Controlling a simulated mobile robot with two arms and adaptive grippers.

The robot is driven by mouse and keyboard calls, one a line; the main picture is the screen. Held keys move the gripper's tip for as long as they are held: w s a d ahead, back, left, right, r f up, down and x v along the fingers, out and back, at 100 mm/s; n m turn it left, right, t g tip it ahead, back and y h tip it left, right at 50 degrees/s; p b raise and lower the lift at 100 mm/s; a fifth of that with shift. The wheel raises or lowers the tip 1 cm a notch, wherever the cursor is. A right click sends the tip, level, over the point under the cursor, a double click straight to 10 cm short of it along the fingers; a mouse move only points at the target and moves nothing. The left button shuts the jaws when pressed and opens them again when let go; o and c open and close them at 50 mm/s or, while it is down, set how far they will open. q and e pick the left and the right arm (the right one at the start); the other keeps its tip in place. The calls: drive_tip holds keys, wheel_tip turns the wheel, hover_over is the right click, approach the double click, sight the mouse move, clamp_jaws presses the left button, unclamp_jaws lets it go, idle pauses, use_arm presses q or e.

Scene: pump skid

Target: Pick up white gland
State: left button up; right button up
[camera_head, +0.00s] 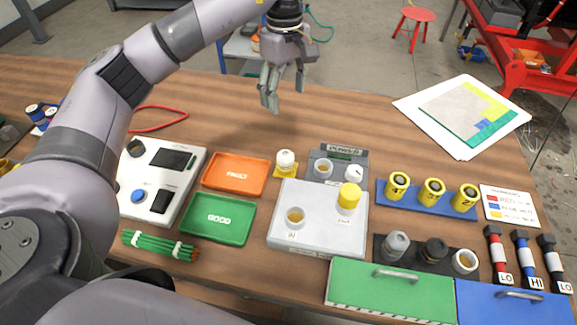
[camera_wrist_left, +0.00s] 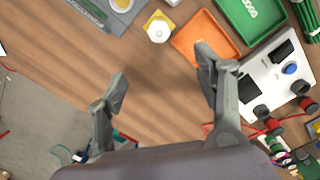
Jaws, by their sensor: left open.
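A small white round-topped piece (camera_head: 286,158), which looks like the white gland, stands upright on a yellow square pad (camera_head: 279,173) behind the white block. It also shows in the left wrist view (camera_wrist_left: 159,31), near the top, beyond the fingertips. A white ring-shaped piece (camera_head: 464,262) sits in the dark rack at the front right. My left gripper (camera_head: 284,98) is open and empty, high over the back of the table, behind and above the white piece and apart from it. Its spread fingers also show in the left wrist view (camera_wrist_left: 162,72). My right gripper is not in view.
An orange tray (camera_head: 236,174) and a green tray (camera_head: 218,219) lie left of the pad. A white block (camera_head: 318,236) with a yellow-capped post stands in front, a grey device (camera_head: 350,160) to the right. The table behind is mostly clear.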

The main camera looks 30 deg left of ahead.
use_arm(q)
wheel_tip(320, 180, down, 4)
drive_tip(key=b, duration=0.3)
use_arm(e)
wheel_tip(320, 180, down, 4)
use_arm(q)
drive_tip(key=p, duration=0.2)
approach(286, 153)
drive_tip(key=f, duration=0.5)
drive_tip(key=shift+s+d+f, duration=0.1)
drive_tip(key=shift+s+f, duration=0.05)
drive_tip(key=shift+s, duration=0.05)
drive_tip(key=shift+f+p, duration=0.45)
drive_tip(key=shift+f, duration=0.15)
wheel_tip(286, 153, down, 4)
drive_tip(key=shift+w+f+p, duration=0.1)
drive_tip(key=shift+f+p, duration=0.1)
drive_tip(key=shift+p, duration=0.4)
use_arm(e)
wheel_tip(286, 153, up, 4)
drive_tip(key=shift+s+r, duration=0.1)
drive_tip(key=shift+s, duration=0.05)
use_arm(q)
drive_tip(key=shift+c, duration=0.2)
drive_tip(key=shift+r, duration=0.1)
drive_tip(key=c, duration=1.4)
